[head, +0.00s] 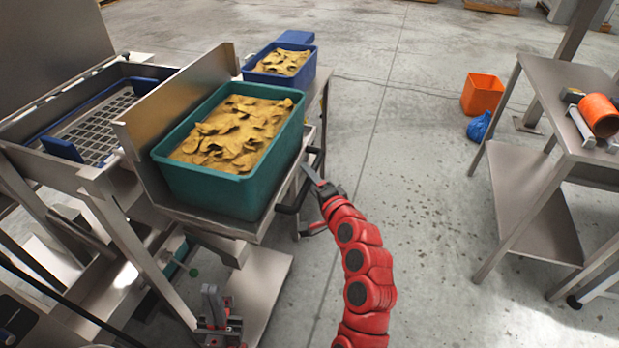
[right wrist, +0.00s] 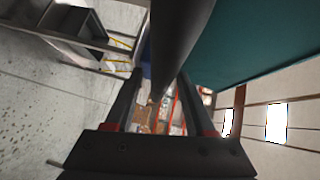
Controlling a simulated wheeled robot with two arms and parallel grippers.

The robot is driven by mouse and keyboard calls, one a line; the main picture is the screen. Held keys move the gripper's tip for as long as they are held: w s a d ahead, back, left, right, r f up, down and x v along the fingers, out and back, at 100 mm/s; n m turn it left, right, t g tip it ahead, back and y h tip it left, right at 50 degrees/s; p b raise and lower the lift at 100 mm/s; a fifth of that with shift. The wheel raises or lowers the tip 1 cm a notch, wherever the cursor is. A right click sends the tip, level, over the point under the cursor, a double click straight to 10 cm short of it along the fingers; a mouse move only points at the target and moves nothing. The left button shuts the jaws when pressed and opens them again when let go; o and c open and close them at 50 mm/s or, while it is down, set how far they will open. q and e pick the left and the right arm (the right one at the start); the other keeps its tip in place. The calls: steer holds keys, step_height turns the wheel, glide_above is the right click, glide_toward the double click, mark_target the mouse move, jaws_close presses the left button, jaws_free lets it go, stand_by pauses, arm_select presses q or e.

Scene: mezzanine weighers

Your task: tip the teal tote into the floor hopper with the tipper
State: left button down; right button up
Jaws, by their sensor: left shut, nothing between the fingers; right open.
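The teal tote (head: 228,190), filled with yellow-brown lumpy material, stands upright on the steel tipper (head: 215,222) in the head view. Its teal side (right wrist: 260,40) fills the upper right of the right wrist view. A steel hopper with a grate (head: 95,130), seemingly the floor hopper, is left of the tipper's upright plate. My right gripper (head: 318,186) is open at the dark handle (head: 290,208) on the tipper's right side. In the right wrist view the dark bar (right wrist: 178,45) shows between its fingers (right wrist: 160,82). My left gripper (head: 212,298) is low below the tipper, shut and empty.
A blue tote (head: 306,72) with similar material stands behind the teal one. A steel table (head: 570,130) with an orange cylinder (head: 600,112) is at right. The middle floor is clear.

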jaws_close()
stand_by(1.4)
